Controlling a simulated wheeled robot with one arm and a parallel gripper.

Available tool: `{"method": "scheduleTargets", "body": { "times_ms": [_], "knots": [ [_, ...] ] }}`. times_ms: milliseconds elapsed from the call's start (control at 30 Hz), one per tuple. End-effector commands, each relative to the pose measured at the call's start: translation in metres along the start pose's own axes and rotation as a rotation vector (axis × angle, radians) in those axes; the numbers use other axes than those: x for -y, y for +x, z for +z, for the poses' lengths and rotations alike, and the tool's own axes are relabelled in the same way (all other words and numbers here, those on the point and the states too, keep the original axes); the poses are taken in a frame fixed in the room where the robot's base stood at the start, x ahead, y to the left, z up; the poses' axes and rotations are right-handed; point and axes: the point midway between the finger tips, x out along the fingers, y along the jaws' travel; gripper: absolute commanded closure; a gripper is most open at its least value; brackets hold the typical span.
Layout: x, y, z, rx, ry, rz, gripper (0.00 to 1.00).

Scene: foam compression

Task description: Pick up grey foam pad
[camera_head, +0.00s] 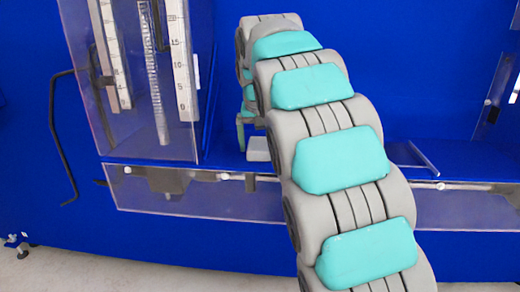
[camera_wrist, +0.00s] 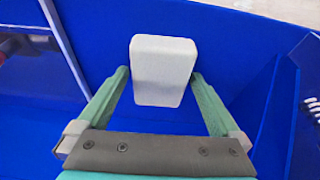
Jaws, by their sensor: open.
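The grey foam pad (camera_wrist: 163,60) shows in the wrist view as a pale rounded block between the tips of my gripper (camera_wrist: 160,82). The two green fingers stand apart, one on each side of the pad, and the pad's lower part reaches between them. A small gap shows at the left; at the right the fingertip is very close to the pad, and I cannot tell if it touches. In the head view a pale piece of the pad (camera_head: 258,149) shows beside my arm, under my gripper (camera_head: 246,135), which is mostly hidden by the arm.
A clear panel with scales and a spring (camera_head: 155,80) stands left of my arm. A black handle (camera_head: 62,140) sits at its left. A low clear strip (camera_head: 200,193) runs along the front. Blue walls (camera_wrist: 245,50) surround the pad.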

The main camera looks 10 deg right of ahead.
Motion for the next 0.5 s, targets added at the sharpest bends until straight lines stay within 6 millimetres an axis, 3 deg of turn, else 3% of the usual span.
{"method": "scheduleTargets", "body": {
  "times_ms": [300,500],
  "knots": [
    [0.0,0.0005,0.0002,0.0,0.0,0.0,0.01],
    [0.0,0.0004,0.0002,0.0,0.0,0.0,0.24]
  ]
}}
